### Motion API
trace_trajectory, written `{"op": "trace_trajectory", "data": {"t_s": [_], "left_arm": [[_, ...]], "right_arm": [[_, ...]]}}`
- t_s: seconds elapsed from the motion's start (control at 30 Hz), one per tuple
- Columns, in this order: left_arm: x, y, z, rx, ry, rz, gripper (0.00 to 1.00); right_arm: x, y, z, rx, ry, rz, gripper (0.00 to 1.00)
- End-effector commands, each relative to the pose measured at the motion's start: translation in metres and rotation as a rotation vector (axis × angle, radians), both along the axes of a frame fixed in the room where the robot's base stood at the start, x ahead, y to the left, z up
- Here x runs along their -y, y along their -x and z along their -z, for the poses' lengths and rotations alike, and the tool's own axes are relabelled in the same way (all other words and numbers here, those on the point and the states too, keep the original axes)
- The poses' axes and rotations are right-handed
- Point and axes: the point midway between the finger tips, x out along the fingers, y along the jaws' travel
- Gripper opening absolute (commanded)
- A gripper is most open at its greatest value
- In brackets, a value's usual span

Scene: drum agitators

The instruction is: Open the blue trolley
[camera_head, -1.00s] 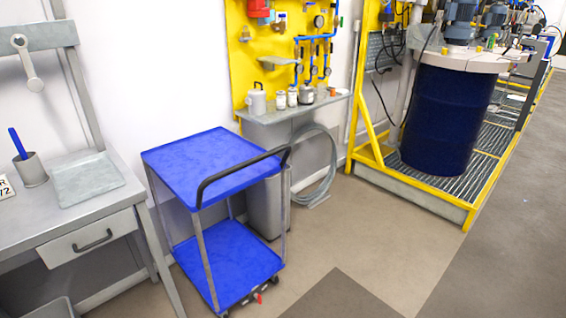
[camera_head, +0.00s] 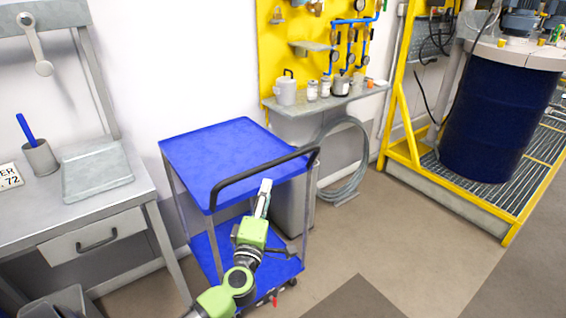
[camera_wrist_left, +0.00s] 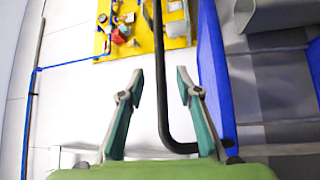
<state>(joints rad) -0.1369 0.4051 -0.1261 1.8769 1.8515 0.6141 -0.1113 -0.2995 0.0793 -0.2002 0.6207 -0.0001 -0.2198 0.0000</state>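The blue trolley (camera_head: 208,155) stands on the floor in the middle of the head view, with two blue shelves on grey posts. Its dark bar handle (camera_head: 232,181) runs along the near side of the top shelf. My left gripper (camera_head: 265,186) is raised just in front of the handle. In the left wrist view its two fingers (camera_wrist_left: 158,74) are spread open and empty. The black handle (camera_wrist_left: 160,95) shows between and beyond them, and the trolley's blue edge (camera_wrist_left: 212,65) is to the right. I cannot tell whether the fingers touch the handle. My right gripper is not in view.
A grey workbench (camera_head: 140,180) with a drawer stands left of the trolley. A grey bin (camera_head: 292,215) is behind it. A yellow tool board (camera_head: 285,50) is on the wall, and a dark blue drum (camera_head: 490,115) stands at right. Floor is open at front right.

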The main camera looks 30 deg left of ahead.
Motion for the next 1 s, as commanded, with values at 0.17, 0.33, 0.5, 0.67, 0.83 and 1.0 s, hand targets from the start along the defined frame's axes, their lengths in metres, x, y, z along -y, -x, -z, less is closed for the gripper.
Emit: {"op": "trace_trajectory", "data": {"t_s": [0.17,0.33,0.5,0.67,0.83,1.0], "left_arm": [[-0.012,-0.031,-0.006,0.003,-0.003,0.000,0.32],[-0.024,-0.062,-0.010,0.002,-0.005,0.000,0.32],[-0.036,-0.089,-0.014,0.002,-0.004,0.000,0.32],[-0.042,-0.106,-0.016,0.000,-0.004,0.002,0.32],[-0.046,-0.115,-0.017,-0.001,-0.002,0.002,0.32],[-0.046,-0.116,-0.017,-0.001,-0.003,0.002,0.32]], "right_arm": [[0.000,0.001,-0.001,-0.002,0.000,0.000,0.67],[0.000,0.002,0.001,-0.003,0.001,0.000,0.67],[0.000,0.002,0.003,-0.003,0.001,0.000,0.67],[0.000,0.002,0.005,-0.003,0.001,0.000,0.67],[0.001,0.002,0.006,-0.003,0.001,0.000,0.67],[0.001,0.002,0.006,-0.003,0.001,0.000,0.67]]}}
